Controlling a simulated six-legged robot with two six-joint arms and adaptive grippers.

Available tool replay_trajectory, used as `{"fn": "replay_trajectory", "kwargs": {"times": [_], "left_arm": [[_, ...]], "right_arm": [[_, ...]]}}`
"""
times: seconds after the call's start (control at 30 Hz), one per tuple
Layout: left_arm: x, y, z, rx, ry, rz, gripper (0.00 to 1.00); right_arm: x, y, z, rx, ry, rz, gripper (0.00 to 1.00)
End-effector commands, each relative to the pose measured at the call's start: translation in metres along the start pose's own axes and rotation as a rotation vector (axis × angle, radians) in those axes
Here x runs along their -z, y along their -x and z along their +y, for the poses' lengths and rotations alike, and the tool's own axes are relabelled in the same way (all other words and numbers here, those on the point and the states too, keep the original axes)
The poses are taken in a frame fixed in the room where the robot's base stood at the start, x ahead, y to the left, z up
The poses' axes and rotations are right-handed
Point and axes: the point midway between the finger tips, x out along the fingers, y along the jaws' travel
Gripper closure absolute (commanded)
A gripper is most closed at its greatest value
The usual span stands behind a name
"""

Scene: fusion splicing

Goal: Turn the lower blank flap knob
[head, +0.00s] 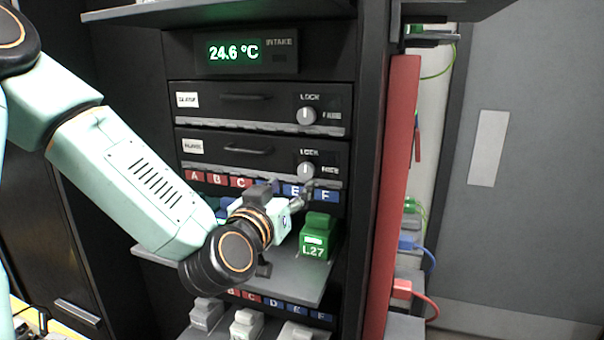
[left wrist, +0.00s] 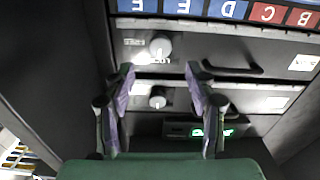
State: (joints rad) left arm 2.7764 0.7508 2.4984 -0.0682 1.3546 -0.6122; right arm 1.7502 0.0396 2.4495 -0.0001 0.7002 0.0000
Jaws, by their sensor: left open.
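The lower blank flap (head: 240,150) is a dark panel with a bar handle, below a similar upper flap. Its round pale knob (head: 306,170) is at the right, with LOCK printed above it. My left gripper (head: 308,190) is just below and in front of this knob, apart from the label strip. In the left wrist view, which is upside down, the lower flap knob (left wrist: 160,46) lies beyond and between the open fingers of the left gripper (left wrist: 161,72). The fingers hold nothing. My right gripper is not in view.
The upper flap knob (head: 306,116) sits above the lower one. A 24.6 °C display (head: 236,52) is at the top. A green L27 block (head: 315,238) stands on the shelf (head: 290,279) under my gripper. A red upright panel (head: 392,200) is at the right.

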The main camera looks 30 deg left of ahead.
Motion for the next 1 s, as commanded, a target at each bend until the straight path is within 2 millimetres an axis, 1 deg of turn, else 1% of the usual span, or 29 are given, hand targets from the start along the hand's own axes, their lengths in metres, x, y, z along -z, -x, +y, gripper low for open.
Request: {"fn": "replay_trajectory", "kwargs": {"times": [0.17,0.4,0.6,0.73,1.0], "left_arm": [[0.000,-0.011,0.000,0.001,-0.012,0.001,0.44],[0.000,-0.047,0.000,0.001,-0.011,0.001,0.44],[0.001,-0.070,-0.001,0.001,-0.006,0.000,0.44],[0.000,-0.077,-0.001,0.001,-0.004,0.000,0.44],[0.000,-0.079,-0.002,0.001,-0.003,0.000,0.44]], "right_arm": [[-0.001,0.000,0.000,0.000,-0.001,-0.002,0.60],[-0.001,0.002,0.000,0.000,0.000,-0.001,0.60],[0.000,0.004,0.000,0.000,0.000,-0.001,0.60],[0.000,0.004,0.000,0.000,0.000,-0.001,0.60],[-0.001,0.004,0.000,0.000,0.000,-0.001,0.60]]}}
